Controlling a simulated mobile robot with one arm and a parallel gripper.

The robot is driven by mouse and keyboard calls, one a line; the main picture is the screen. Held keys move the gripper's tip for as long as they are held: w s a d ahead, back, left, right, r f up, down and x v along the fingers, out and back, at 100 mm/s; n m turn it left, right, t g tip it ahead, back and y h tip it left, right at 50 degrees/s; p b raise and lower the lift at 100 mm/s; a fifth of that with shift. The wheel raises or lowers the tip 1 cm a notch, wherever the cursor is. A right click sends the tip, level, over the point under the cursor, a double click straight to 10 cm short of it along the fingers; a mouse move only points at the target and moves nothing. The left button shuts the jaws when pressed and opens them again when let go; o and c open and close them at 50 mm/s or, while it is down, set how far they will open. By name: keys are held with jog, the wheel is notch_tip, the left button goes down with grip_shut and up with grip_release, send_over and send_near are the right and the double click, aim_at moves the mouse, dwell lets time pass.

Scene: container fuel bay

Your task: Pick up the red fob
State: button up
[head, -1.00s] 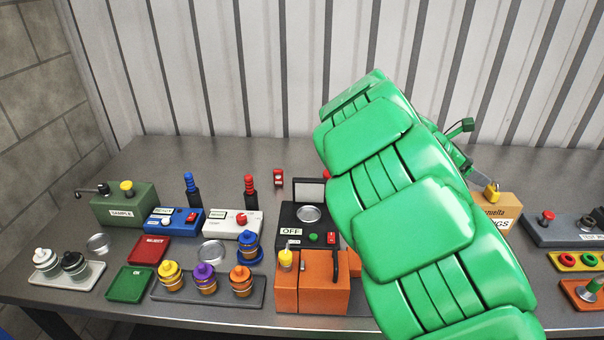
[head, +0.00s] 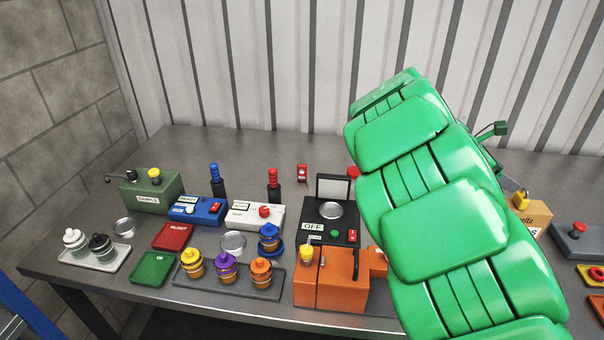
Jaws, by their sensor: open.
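A small red piece with a pale patch, which looks like the red fob (head: 302,173), lies on the bare back part of the grey metal bench. My large green arm crosses the right half of the head view, to the right of the fob. The end of the arm is turned away, and the jaws are hidden behind it. Only a small dark green bracket shows past its right side. Nothing of mine touches the fob.
A black-and-red handle (head: 273,186) stands left of the fob. In front are a white box (head: 255,216), the black device (head: 325,228) with a raised lid and an orange block (head: 330,282). Jars and trays fill the front left. The bench's back strip is mostly clear; a corrugated wall rises behind.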

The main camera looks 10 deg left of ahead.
jog(key=m+t+y, duration=0.3)
jog(key=m+y, duration=0.9)
jog(key=m, duration=0.7)
send_near(302, 165)
jog(key=x, duration=0.5)
jog(key=shift+s+d+f, duration=0.15)
jog(key=shift+d, duration=0.1)
jog(key=shift+w+a+x, duration=0.15)
jog(key=shift+x, duration=1.75)
jog(key=shift+w+a+x, duration=0.1)
jog(key=shift+x, duration=1.85)
jog(key=c, duration=1)
jog(key=shift+r, duration=0.25)
jog(key=shift+c, duration=0.2)
